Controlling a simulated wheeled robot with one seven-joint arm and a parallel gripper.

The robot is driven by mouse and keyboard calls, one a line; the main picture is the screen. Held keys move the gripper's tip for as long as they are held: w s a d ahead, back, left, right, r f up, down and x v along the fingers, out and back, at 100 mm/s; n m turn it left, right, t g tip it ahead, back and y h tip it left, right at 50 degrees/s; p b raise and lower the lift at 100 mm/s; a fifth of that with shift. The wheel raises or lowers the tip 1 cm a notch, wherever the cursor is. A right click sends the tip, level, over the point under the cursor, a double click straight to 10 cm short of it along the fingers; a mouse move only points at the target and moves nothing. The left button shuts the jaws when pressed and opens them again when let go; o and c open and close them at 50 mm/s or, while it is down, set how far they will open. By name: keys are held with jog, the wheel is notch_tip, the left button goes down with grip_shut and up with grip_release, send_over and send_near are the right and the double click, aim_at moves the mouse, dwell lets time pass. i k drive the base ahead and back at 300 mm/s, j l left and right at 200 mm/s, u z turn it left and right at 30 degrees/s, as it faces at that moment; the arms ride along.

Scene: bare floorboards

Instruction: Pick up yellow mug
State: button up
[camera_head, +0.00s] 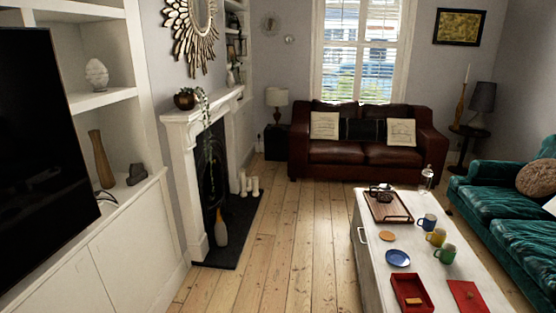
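The yellow mug (436,237) stands upright on the white coffee table (375,268) at the right of the head view. It is between a blue mug (427,222) behind it and a green mug (445,254) in front of it, with little room between them. My gripper does not show in this view.
On the table are a wooden tray (387,207), an orange coaster (387,236), a blue plate (398,258), a red tray (411,293) and a red flat item (467,296). A teal sofa (512,230) stands right, a brown sofa (366,153) behind. Floorboards (290,240) are clear left of the table.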

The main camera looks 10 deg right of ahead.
aim_at(435, 238)
jog(key=i+j, duration=0.1)
jog(key=i, duration=0.55)
jog(key=i+j, duration=0.15)
jog(key=i, duration=0.5)
jog(key=i+j+z, duration=0.1)
jog(key=i, duration=0.55)
jog(key=i+l+z, duration=0.25)
jog(key=i+z, duration=1)
jog(key=i+j+z, duration=0.25)
jog(key=i+z, duration=0.25)
jog(key=i, duration=0.35)
